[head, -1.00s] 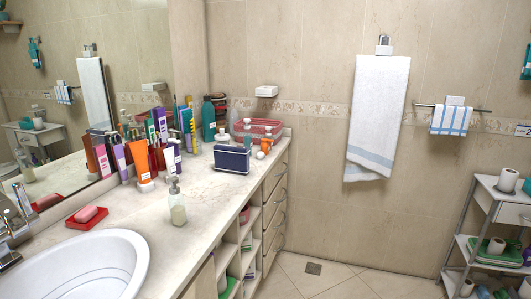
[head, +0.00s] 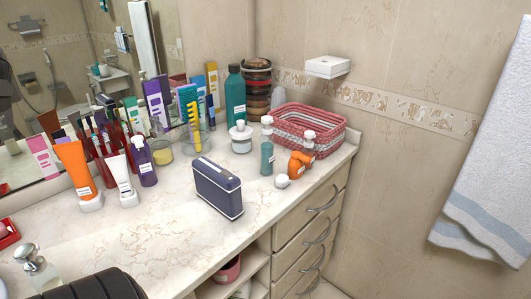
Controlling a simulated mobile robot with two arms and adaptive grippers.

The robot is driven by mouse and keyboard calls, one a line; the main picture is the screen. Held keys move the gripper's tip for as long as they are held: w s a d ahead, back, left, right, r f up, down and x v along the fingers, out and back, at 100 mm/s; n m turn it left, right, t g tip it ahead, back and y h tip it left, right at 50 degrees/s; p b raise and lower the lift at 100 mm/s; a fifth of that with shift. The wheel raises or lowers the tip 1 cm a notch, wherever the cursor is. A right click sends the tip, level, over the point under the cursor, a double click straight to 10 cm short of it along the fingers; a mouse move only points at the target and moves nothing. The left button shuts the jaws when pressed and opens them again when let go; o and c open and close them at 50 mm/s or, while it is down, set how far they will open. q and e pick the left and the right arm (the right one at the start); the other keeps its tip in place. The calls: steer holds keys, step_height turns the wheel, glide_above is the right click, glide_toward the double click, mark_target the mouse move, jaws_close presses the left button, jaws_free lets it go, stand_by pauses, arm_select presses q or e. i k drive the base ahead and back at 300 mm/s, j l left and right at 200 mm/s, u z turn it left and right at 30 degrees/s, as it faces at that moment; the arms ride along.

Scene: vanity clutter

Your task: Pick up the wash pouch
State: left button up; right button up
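The wash pouch is most likely the navy, box-shaped case (head: 218,190) with pale edging. It stands upright on the marble vanity top (head: 160,245), near the middle of the head view, with bare counter around its front and left. No gripper touches it. A dark ribbed part, which looks like my own arm, shows at the bottom left. No fingertips of either gripper are in view.
A red woven basket (head: 290,133), a teal small bottle (head: 267,158) and an orange bottle (head: 298,166) stand right of the pouch. A white-lidded jar (head: 241,138) is behind it. Tubes, including an orange one (head: 77,170), crowd the left.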

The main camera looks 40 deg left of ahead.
mark_target(220, 188)
steer(key=i+u, duration=0.1)
steer(key=i, duration=0.55)
steer(key=i+l+u, duration=0.15)
steer(key=i, duration=0.45)
steer(key=i+l+u, duration=0.1)
steer(key=i, duration=0.5)
steer(key=l, duration=0.05)
